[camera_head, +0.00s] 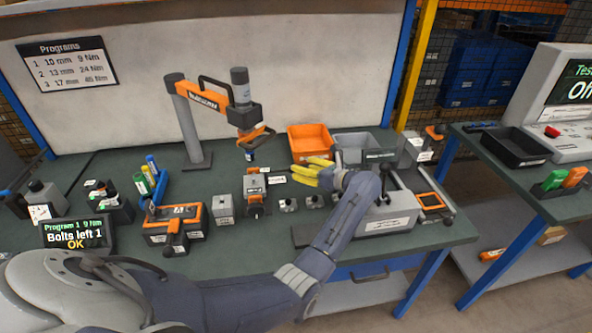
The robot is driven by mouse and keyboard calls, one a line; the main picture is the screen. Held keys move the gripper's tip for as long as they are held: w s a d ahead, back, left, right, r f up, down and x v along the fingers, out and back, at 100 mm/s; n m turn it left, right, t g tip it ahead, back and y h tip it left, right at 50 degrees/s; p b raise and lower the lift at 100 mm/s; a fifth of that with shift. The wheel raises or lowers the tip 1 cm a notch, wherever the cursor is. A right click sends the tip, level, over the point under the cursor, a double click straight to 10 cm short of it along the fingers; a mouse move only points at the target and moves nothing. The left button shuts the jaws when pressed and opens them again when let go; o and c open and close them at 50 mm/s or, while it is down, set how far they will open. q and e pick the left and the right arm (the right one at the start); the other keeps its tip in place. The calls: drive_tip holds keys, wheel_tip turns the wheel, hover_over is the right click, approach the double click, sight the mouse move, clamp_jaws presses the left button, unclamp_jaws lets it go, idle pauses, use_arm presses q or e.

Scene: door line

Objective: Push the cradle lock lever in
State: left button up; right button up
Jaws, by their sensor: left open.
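My left gripper (313,172) is above the bench, its yellow fingers pointing left and spread apart with nothing between them. A grey fixture with a white label (388,225), which looks like the cradle, stands right of my forearm on a dark base plate (303,237). My left wrist and forearm hide part of it. A thin dark upright lever (384,170) shows beside my wrist; I cannot tell for sure that it is the lock lever or how far in it is. The fingers are apart from it. My right gripper is not in view.
A nutrunner (241,100) hangs from a stand behind. An orange bin (309,139) and a grey bin (362,141) sit behind my gripper. An orange-black unit (174,224) and small blocks stand left. A display (76,233) reads "Bolts left 1 OK". A second bench is at right.

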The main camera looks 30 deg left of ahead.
sight(286, 170)
use_arm(q)
drive_tip(key=shift+m+h, duration=0.4)
drive_tip(key=shift+h, duration=0.4)
drive_tip(key=shift+w+a+f, duration=0.5)
drive_tip(key=shift+a+f, duration=0.45)
drive_tip(key=shift+a, duration=0.15)
drive_tip(key=shift+w+a+f, duration=0.55)
drive_tip(key=shift+a+f, duration=0.35)
drive_tip(key=shift+a, duration=0.25)
drive_tip(key=shift+w+a+f, duration=0.5)
drive_tip(key=shift+a+f, duration=0.45)
drive_tip(key=shift+a, duration=0.15)
clamp_jaws()
